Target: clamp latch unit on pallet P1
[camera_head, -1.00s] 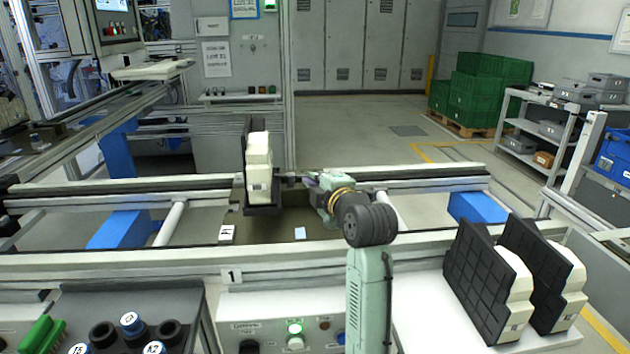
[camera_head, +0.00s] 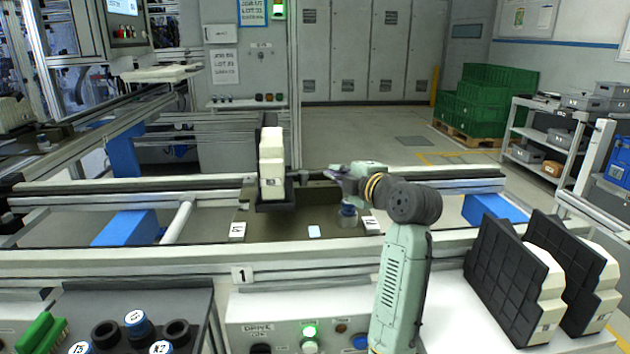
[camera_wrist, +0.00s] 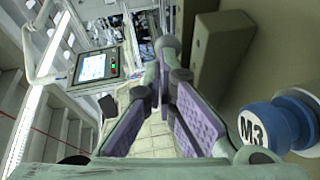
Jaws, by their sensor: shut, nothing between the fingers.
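The unit (camera_head: 272,163), a cream stepped block with a black back, stands upright in a dark holder (camera_head: 274,205) on the dark pallet (camera_head: 290,227) on the line. A small dark part (camera_head: 303,174) sticks out to the right of the unit; I cannot tell whether it is the clamp latch or how it is set. My gripper (camera_head: 332,173) is shut and empty, to the right of the unit and apart from it. In the wrist view its purple-padded fingers (camera_wrist: 163,85) come together. A blue-topped plug marked M3 (camera_wrist: 280,125) stands below and beside it.
Two more cream-and-black units (camera_head: 515,270) stand on the white front shelf at right. A control panel (camera_head: 300,335) with a lit green button is in front, beside a tray (camera_head: 190,305) with several blue-capped plugs. Rails run along the pallet's front and back.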

